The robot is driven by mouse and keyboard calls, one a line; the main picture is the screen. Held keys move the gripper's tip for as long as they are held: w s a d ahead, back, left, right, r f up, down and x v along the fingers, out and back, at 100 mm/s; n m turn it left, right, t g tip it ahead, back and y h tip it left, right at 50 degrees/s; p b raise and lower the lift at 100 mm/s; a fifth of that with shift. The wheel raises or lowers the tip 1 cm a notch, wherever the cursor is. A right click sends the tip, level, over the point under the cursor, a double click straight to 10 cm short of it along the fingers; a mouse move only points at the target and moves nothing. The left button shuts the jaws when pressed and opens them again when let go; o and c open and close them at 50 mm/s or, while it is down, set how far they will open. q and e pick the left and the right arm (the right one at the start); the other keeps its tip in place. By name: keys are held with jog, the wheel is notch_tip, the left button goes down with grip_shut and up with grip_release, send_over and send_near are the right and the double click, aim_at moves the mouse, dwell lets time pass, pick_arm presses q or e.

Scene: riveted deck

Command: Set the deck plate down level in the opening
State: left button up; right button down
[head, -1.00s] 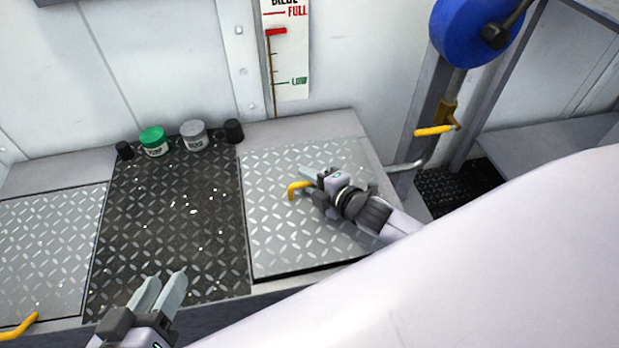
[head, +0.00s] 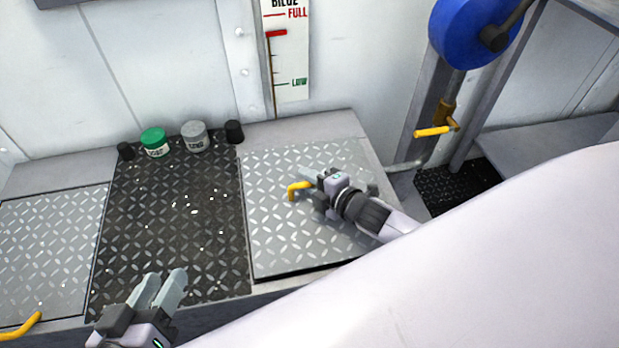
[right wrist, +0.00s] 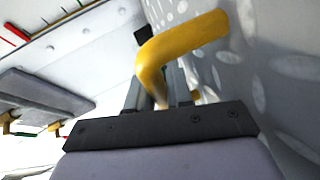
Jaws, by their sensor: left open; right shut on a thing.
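The light grey diamond-tread deck plate (head: 275,235) lies on the right part of the bench-like deck in the head view. A dark gap shows along its front edge; I cannot tell whether it sits fully level, and the opening beneath it is hidden. My right gripper (head: 311,183) is shut on the plate's yellow handle (head: 294,190). The yellow handle also shows between the fingers in the right wrist view (right wrist: 180,50). My left gripper (head: 162,285) is open and empty over the front of the dark tread panel (head: 170,220).
A green-lidded jar (head: 154,141), a grey jar (head: 194,136) and two black caps stand along the back of the dark panel. Another grey plate (head: 50,240) with a yellow handle (head: 22,326) lies at left. A yellow lever (head: 432,132) and blue wheel (head: 475,30) are at right.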

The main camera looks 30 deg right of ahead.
pick_arm(q)
jog(key=shift+s+f+b, duration=0.15)
jog(key=shift+f+b, duration=0.55)
jog(key=shift+f, duration=0.1)
pick_arm(e)
jog(key=shift+w+f, duration=0.1)
jog(key=shift+f, duration=0.55)
